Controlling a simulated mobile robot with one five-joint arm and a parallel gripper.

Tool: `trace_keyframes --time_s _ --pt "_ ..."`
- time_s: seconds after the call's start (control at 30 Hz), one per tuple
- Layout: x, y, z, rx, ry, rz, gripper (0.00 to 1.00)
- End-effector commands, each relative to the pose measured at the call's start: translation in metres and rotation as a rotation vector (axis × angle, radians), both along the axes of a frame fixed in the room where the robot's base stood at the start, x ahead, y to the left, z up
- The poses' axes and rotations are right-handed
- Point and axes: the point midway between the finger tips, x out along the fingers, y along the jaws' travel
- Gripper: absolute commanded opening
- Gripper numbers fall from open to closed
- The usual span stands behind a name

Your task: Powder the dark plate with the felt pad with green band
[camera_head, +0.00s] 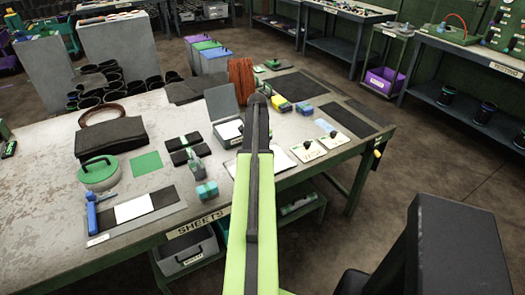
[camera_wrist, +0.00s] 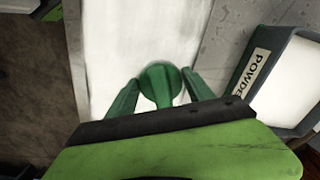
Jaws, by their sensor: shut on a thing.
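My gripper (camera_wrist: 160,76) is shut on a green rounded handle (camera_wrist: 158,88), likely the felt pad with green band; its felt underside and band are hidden. It is over a long pale, whitish surface (camera_wrist: 120,40) in the wrist view; I cannot tell whether they touch. In the head view my arm hides the gripper's fingers and the held thing. An open grey powder box (camera_wrist: 245,82) with white contents stands to the right in the wrist view. Several dark flat pieces lie on the table, among them one at the right (camera_head: 350,118); which is the dark plate is unclear.
Two white cards with dark knobs (camera_head: 308,150) lie right of my arm. A green round-lidded thing (camera_head: 98,173), a dark slab (camera_head: 110,138) and black blocks (camera_head: 186,147) lie to the left. The table's front edge is close by, with bare floor (camera_head: 440,160) beyond its right side.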

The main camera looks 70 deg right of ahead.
Motion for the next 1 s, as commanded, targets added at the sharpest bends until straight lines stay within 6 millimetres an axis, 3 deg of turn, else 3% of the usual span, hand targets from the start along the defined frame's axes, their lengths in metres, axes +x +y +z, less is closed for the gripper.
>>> trace_keyframes --time_s 0.5,0.77,1.0 --pt "0.022 0.029 0.002 0.001 0.000 0.001 0.28" --pt "0.025 0.034 0.001 0.001 0.000 0.001 0.28" --pt "0.039 0.053 0.000 0.001 0.000 0.002 0.28"
